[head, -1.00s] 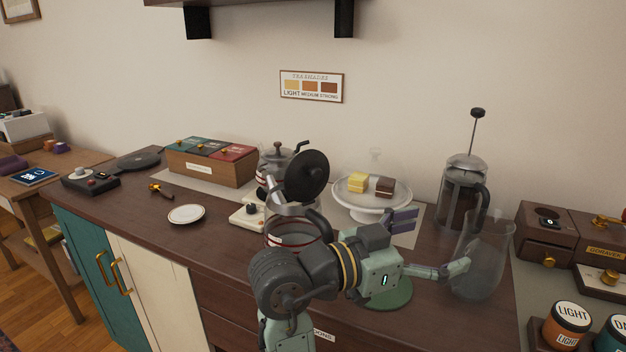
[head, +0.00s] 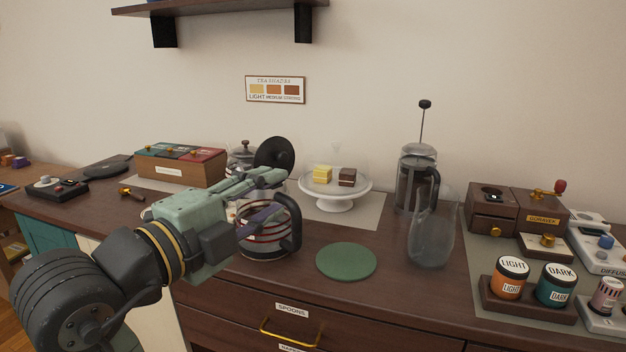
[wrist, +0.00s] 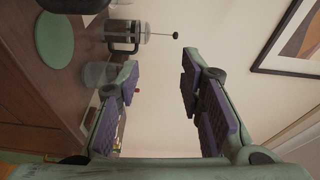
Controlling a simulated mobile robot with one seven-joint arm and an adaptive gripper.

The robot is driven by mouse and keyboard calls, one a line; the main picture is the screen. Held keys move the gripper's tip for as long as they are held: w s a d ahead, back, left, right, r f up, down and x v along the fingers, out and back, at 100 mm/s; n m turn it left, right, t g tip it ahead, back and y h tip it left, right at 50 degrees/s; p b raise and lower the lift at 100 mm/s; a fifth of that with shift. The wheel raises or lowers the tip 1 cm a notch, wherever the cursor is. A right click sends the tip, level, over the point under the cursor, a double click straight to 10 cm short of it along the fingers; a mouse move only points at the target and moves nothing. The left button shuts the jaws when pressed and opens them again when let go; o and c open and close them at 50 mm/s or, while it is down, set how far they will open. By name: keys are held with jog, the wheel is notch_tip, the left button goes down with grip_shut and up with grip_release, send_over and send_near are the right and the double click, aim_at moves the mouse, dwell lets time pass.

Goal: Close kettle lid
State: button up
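The kettle (head: 262,247) is glass with dark red and white bands and a dark handle on its right side. It stands on the counter, partly hidden behind my gripper. Its round black lid (head: 274,153) is raised, standing near upright above the kettle's back. My gripper (head: 271,195) is in front of and above the kettle body, below the lid in the picture. Its two fingers are spread and empty. The wrist view also shows the open fingers with nothing between them; the lid does not show there.
A green round mat (head: 346,261) lies right of the kettle. A clear glass pitcher (head: 431,240) and a French press (head: 416,180) stand further right. A white cake stand (head: 337,204) with two cake pieces is behind. A wooden tea box (head: 181,169) is at the back left.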

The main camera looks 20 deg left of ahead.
aim_at(280, 163)
jog(key=shift+s+a+r, duration=0.1)
jog(key=shift+a, duration=0.05)
jog(key=shift+c, duration=0.6)
jog(key=shift+w, duration=0.3)
jog(key=shift+c, duration=0.7)
jog(key=p+x, duration=0.3)
jog(key=x, duration=0.6)
jog(key=shift+w, duration=0.4)
grip_shut()
jog(key=shift+w+a+p, duration=0.35)
jog(key=shift+a, duration=0.55)
jog(key=shift+w+a+p, duration=0.35)
jog(key=shift+w+a, duration=0.05)
jog(key=shift+a, duration=0.45)
jog(key=shift+w, duration=0.1)
jog(key=shift+w+a+r+n+p, duration=0.1)
jog(key=shift+a+n+p, duration=0.1)
jog(key=shift+n+p, duration=0.15)
